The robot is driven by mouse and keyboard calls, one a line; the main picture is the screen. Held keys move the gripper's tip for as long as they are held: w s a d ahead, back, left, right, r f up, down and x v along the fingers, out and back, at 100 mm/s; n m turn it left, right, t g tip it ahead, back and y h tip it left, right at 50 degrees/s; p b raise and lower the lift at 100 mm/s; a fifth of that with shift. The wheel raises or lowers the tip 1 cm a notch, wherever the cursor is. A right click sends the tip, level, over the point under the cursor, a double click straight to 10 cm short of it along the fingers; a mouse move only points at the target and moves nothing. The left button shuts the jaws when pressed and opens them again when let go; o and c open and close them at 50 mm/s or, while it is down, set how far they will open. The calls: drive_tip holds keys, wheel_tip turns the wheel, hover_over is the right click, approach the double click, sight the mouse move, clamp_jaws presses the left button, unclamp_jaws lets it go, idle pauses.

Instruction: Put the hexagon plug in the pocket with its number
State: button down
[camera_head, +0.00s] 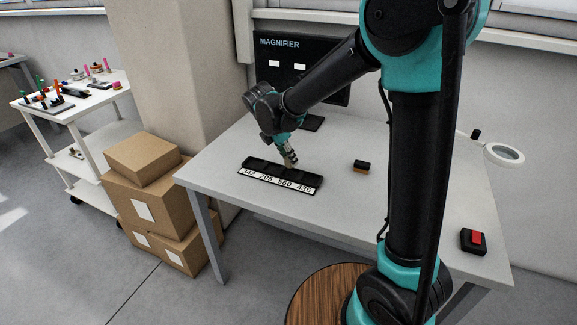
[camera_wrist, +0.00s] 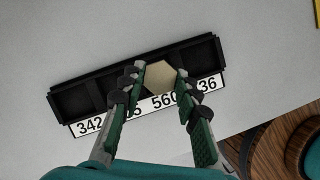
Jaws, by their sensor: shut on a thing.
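A pale beige hexagon plug (camera_wrist: 161,77) is between the fingertips of my gripper (camera_wrist: 158,72) in the wrist view, and the gripper is shut on it. No number shows on the plug's visible face. The black pocket tray (camera_wrist: 78,100) has a row of pockets and a white number strip (camera_wrist: 90,126). I read 342 at the left and 560 near the plug; my fingers partly hide the other numbers. The plug lies over the pocket above 560; I cannot tell whether it is inside. In the head view my gripper (camera_head: 290,158) is at the right half of the tray (camera_head: 262,167).
The tray stands on a grey table (camera_head: 225,155). A small black-and-brown block (camera_head: 362,166) lies to its right, and a black box with a red top (camera_head: 473,241) is farther right. A MAGNIFIER board (camera_head: 275,75) stands behind. Cardboard boxes (camera_head: 150,195) are on the floor at left.

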sight(288, 165)
drive_tip(key=shift+f, duration=1.9)
drive_tip(key=c, duration=1.1)
unclamp_jaws()
drive_tip(key=shift+f, duration=0.1)
drive_tip(key=v, duration=1.2)
